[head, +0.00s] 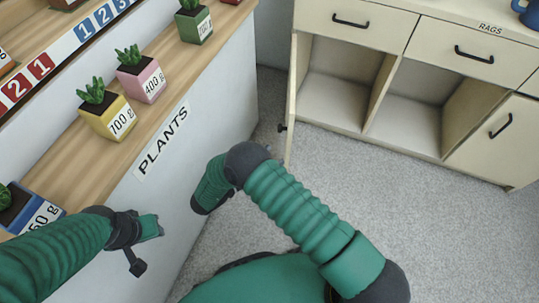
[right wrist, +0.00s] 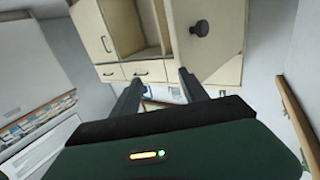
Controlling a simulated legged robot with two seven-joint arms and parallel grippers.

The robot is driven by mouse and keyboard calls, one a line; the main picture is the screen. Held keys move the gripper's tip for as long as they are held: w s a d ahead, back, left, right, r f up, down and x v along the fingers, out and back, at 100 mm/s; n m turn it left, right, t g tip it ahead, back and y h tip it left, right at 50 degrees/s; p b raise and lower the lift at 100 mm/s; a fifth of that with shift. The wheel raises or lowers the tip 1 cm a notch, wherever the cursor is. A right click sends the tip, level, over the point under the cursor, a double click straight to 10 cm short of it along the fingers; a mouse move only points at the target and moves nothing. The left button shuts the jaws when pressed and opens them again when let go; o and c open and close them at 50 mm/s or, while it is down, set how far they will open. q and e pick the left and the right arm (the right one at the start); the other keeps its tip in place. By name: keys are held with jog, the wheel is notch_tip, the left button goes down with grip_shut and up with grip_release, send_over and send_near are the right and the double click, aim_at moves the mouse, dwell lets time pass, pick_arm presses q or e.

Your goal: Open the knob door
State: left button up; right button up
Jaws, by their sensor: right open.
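The knob door (head: 291,95) stands swung outward at the left end of the cream cabinet (head: 425,160), seen nearly edge-on. Its dark round knob (head: 282,127) sticks out to the left, low on the door. In the right wrist view, upside down, the door face (right wrist: 222,55) and knob (right wrist: 201,28) show clearly. My right gripper (right wrist: 160,80) is open and empty, with its two fingers apart from the knob. In the head view my right arm (head: 300,215) bends left of the door; its fingertips are not clear there. My left gripper (head: 140,245) is beside the plant shelf, clear of the door.
The plant shelf (head: 190,75) runs along the left and holds several potted plants. The cabinet has drawers above, open compartments, and another closed door (head: 500,135) at right. A blue mug (head: 529,12) stands on top. Grey carpet (head: 430,230) is clear in front.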

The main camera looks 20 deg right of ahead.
jog(key=shift+d, duration=0.1)
jog(key=shift+c, duration=1.2)
jog(key=d+t, duration=0.1)
jog(key=t, duration=0.1)
jog(key=d+r+t+p, duration=0.1)
jog(key=d+t, duration=0.1)
jog(key=d+r+m+t, duration=0.1)
jog(key=t, duration=0.1)
jog(key=shift+d+p, duration=0.25)
jog(key=shift+p, duration=0.15)
jog(key=c, duration=0.7)
jog(key=d+t+y, duration=0.1)
jog(key=t, duration=0.1)
jog(key=d+r+t+y+p, duration=0.1)
jog(key=t+y, duration=0.1)
jog(key=d+t+y, duration=0.1)
jog(key=t, duration=0.1)
jog(key=shift+s+d+r, duration=0.25)
jog(key=shift+s+r, duration=0.05)
jog(key=shift+s, duration=0.1)
grip_shut()
jog(key=s+d+r+m+y+p, duration=0.35)
jog(key=s+d+y, duration=0.2)
jog(key=y, duration=0.45)
jog(key=w+a+b, duration=0.1)
jog(key=w+b, duration=0.2)
jog(key=w, duration=0.8)
jog(key=shift+w+a+f+m+t+b, duration=0.15)
jog(key=shift+w+f+m+t+b, duration=0.15)
jog(key=shift+f+m+b, duration=0.15)
